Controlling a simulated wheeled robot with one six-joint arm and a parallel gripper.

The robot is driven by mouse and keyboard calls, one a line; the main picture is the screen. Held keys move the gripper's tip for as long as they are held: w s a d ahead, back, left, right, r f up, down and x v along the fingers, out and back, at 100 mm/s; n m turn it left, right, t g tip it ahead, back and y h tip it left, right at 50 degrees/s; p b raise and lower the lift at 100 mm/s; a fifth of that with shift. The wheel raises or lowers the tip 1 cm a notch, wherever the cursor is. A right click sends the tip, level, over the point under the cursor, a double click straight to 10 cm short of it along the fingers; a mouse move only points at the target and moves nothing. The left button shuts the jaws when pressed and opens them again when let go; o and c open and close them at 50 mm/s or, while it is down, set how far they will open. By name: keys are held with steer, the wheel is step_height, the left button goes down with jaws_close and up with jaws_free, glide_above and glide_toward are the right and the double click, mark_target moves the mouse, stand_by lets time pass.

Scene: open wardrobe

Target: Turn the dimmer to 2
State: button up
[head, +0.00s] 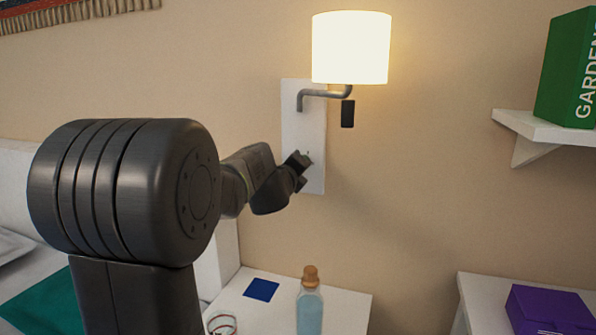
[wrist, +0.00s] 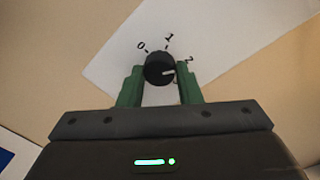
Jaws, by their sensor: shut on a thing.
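The dimmer is a round black knob (wrist: 159,68) on a white wall plate (wrist: 125,60), with marks 0, 1 and 2 around its upper side. The knob's white pointer line points right, close to the 2 mark. My gripper (wrist: 160,85) has its two green fingers on either side of the knob, shut on it. In the head view my gripper (head: 302,166) is at the lower part of the wall plate (head: 303,125), and the knob is hidden behind it. The wall lamp (head: 350,47) above is brightly lit.
Below stands a white bedside table (head: 345,308) with a corked blue bottle (head: 310,305) and a dark blue square (head: 261,290). A black piece (head: 347,113) hangs under the lamp. At right are a shelf (head: 530,127) with a green book and a purple box (head: 548,311).

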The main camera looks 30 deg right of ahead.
steer(key=shift+f+m, duration=0.15)
steer(key=shift+m, duration=0.25)
steer(key=o, duration=1)
steer(key=shift+c, duration=0.2)
steer(key=p+v, duration=0.1)
steer(key=v, duration=1.2)
steer(key=shift+s+a, duration=0.25)
steer(key=shift+s, duration=0.1)
steer(key=b+x, duration=0.1)
steer(key=x, duration=1.3)
steer(key=shift+a, duration=0.15)
